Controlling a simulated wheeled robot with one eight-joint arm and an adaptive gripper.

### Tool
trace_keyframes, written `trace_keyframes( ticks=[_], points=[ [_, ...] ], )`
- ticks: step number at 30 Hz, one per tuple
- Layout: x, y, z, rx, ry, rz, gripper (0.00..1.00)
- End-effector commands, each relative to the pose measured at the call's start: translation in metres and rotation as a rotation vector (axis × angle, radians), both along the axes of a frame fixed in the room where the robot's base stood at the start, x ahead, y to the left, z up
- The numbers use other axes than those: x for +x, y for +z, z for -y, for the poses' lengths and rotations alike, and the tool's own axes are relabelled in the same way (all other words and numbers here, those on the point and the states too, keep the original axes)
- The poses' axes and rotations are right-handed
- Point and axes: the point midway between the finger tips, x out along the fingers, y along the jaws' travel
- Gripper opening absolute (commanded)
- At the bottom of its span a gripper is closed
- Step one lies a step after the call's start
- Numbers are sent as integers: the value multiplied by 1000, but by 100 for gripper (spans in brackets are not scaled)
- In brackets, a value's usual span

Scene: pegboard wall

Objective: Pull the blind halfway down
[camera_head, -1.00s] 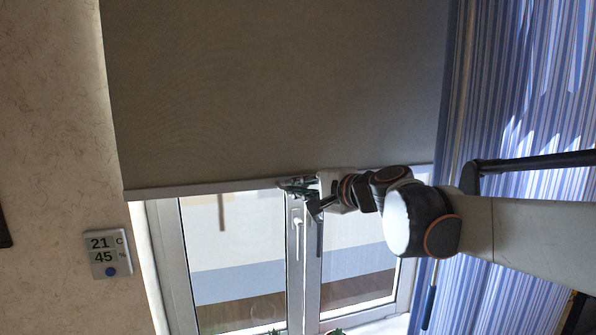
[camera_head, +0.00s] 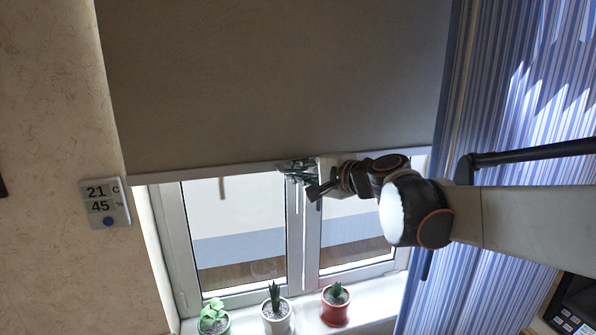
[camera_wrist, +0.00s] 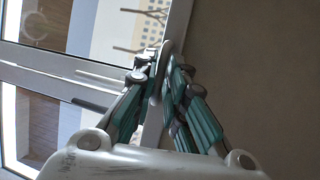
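The grey-brown roller blind (camera_head: 270,80) covers the upper part of the window in the head view. Its pale bottom bar (camera_head: 220,179) crosses the panes, with glass showing below it. My gripper (camera_head: 298,171) is at the middle of this bar. The blind's fabric (camera_wrist: 265,80) fills the right of that view. The exact contact is partly hidden by the fingers.
Potted plants stand on the windowsill: a leafy one (camera_head: 213,318), one in a white pot (camera_head: 277,315) and one in a red pot (camera_head: 335,305). A striped blue curtain (camera_head: 500,90) hangs at right. A thermometer display (camera_head: 104,204) is on the left wall.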

Motion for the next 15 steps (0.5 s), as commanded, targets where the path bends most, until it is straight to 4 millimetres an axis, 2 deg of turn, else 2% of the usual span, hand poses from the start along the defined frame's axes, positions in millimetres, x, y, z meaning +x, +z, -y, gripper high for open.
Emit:
trace_keyframes(
  ticks=[11, 15],
  points=[
    [0, 0, 0, 1, 0, -1, 28],
    [-7, 2, 6, 1, -1, -1, 28]
  ],
)
